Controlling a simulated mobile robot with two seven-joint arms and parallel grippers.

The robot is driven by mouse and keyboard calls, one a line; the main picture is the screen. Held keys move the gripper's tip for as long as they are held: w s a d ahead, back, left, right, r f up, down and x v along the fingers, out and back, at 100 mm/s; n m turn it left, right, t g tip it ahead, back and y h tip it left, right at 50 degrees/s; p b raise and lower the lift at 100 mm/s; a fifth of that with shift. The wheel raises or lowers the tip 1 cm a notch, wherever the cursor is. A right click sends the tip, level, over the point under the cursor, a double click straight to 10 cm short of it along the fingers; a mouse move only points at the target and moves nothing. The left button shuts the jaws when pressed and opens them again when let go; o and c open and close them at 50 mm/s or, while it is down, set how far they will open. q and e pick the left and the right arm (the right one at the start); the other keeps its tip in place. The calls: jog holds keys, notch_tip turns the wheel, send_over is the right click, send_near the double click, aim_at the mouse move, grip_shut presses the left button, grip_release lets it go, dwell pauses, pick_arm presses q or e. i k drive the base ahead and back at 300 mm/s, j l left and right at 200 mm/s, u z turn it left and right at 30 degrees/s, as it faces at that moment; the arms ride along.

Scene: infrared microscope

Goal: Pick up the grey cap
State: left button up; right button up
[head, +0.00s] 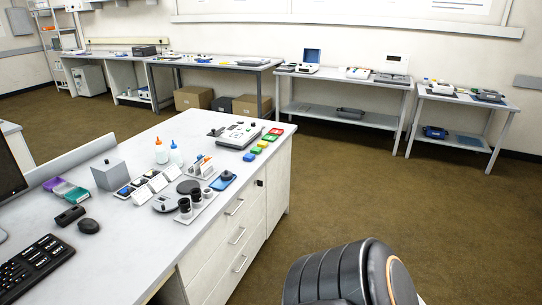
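I cannot tell for sure which item is the grey cap. On the near white bench (130,255) lie a flat dark grey disc (188,187) and a lighter grey round piece (165,203) with a darker top. Neither of my grippers is in view. A black rounded part of my own body fills the bottom right centre, well apart from these items.
Black eyepiece-like cylinders (184,207) stand beside the discs. Two bottles with orange (161,153) and blue (175,154) tops, a grey instrument (240,135) and a keyboard (35,268) are also on the bench. Brown floor (400,210) at the right is clear.

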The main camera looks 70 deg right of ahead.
aim_at(226, 175)
jog(key=z, duration=1.95)
jog(key=i+l+u, duration=0.35)
jog(key=i+l, duration=0.7)
